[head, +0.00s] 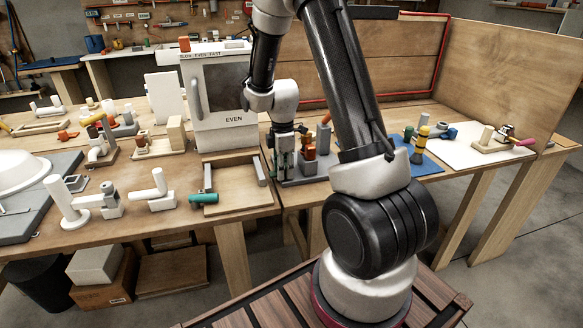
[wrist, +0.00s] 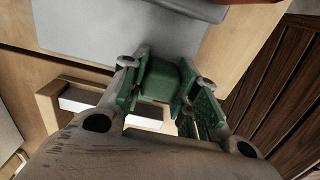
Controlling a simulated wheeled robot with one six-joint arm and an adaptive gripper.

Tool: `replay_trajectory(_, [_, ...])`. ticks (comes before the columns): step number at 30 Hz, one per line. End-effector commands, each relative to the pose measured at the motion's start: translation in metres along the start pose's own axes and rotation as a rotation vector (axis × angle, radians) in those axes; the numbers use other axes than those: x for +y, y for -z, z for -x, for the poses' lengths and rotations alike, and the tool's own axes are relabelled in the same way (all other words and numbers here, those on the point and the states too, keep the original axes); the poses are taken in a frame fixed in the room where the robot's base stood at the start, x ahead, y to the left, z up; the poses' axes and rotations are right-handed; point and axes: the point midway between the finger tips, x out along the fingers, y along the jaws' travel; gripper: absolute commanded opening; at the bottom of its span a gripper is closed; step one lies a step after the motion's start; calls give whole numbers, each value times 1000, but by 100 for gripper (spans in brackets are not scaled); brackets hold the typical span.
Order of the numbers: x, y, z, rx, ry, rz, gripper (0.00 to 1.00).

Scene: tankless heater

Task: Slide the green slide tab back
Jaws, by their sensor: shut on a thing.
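The green slide tab (wrist: 167,80) is a block with rounded edges, set between the green finger pads of my gripper (wrist: 161,84) in the wrist view. My gripper is shut on it, with a pad on each side. In the head view my gripper (head: 284,158) points down at the left end of a grey base plate (head: 305,178) on the bench. The tab cannot be told apart from the green pads there. The grey plate also shows beyond the fingers in the wrist view (wrist: 100,32). The tab's lower part is hidden.
A white box marked EVEN (head: 222,110) stands to the left. A wooden tray (head: 237,193) with a teal handle (head: 203,198) lies at the front left. A blue mat (head: 424,167) lies to the right.

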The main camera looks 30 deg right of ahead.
Motion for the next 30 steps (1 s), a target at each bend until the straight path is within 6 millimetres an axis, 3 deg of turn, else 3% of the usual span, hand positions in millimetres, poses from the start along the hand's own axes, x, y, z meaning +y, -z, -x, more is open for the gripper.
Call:
replay_trajectory(8, [0,5,0,1,-2,-1,6])
replay_trajectory(9, [0,5,0,1,-2,-1,35])
replay_trajectory(12, [0,5,0,1,-2,-1,52])
replay_trajectory(23, [1,4,4,1,-3,-1,52])
replay_trajectory(26, [1,4,16,1,-4,-1,52])
replay_trajectory(30, [2,5,45,2,-7,-1,52])
